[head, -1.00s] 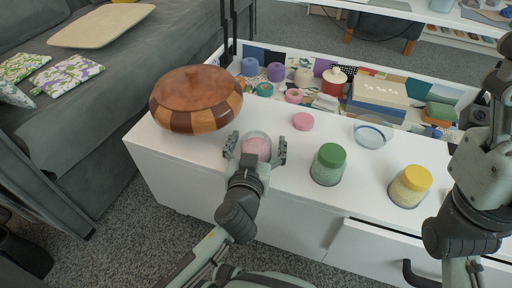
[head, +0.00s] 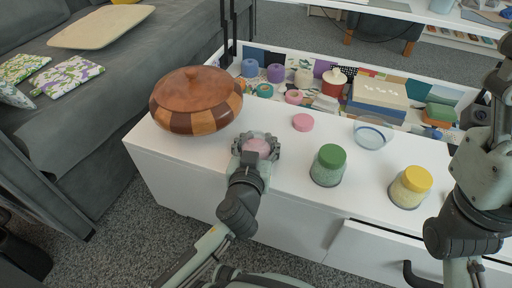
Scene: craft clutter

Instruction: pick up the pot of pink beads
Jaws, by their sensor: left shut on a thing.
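The pot of pink beads (head: 258,146) is an open clear pot with pink contents on the white cabinet top. My left gripper (head: 257,143) is shut on it, with a finger on each side of the pot. Its lower part is hidden behind the gripper. A loose pink lid (head: 303,122) lies on the cabinet top behind it to the right. My right arm is at the right edge of the view, and its gripper's fingers do not show.
A wooden lidded bowl (head: 196,101) stands close left of the pot. A green-lidded jar (head: 328,165), a yellow-lidded jar (head: 410,187) and a clear dish (head: 372,132) stand to the right on the cabinet top (head: 290,175). Craft items fill the open bin behind.

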